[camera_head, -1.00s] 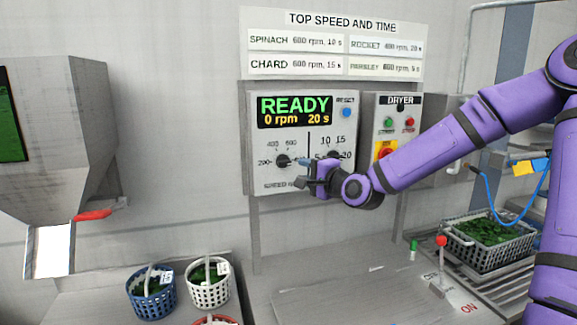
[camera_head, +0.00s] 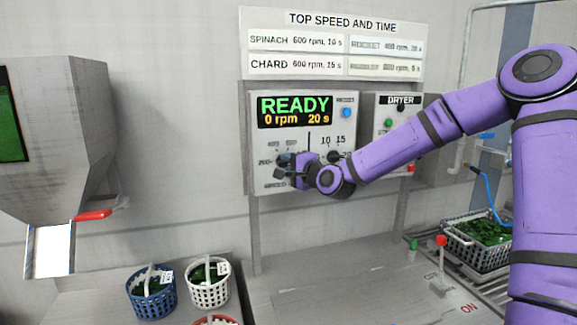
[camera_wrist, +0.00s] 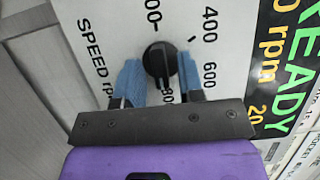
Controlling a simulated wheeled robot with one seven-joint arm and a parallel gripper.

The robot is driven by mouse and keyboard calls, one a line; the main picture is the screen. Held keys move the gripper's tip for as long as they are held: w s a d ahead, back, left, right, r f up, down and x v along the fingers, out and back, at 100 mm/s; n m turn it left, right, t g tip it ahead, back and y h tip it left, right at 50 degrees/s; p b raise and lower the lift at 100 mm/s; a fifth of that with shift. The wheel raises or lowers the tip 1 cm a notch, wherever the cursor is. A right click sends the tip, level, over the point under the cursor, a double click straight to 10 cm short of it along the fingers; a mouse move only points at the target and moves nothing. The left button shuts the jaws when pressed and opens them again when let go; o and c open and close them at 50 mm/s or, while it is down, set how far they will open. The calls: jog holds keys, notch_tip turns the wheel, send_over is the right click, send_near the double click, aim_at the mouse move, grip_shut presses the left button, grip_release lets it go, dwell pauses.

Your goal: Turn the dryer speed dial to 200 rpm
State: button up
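The black speed dial (camera_wrist: 158,58) shows in the wrist view, on the white dryer panel (camera_wrist: 112,22) with 400 and 600 printed beside it. My gripper (camera_wrist: 158,70) is open, with one blue finger on each side of the dial. The right finger is close to the knob; I cannot tell whether it touches. In the head view my gripper (camera_head: 287,172) covers most of the speed dial at the panel's lower left. The display (camera_head: 294,110) reads READY, 0 rpm, 20 s.
The time dial (camera_head: 333,157) sits just right of my gripper. A blue reset button (camera_head: 346,113) is above it. The dryer switch box (camera_head: 398,122) stands further right, partly behind my arm. Baskets of greens (camera_head: 151,298) stand low on the left.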

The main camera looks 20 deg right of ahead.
grip_shut()
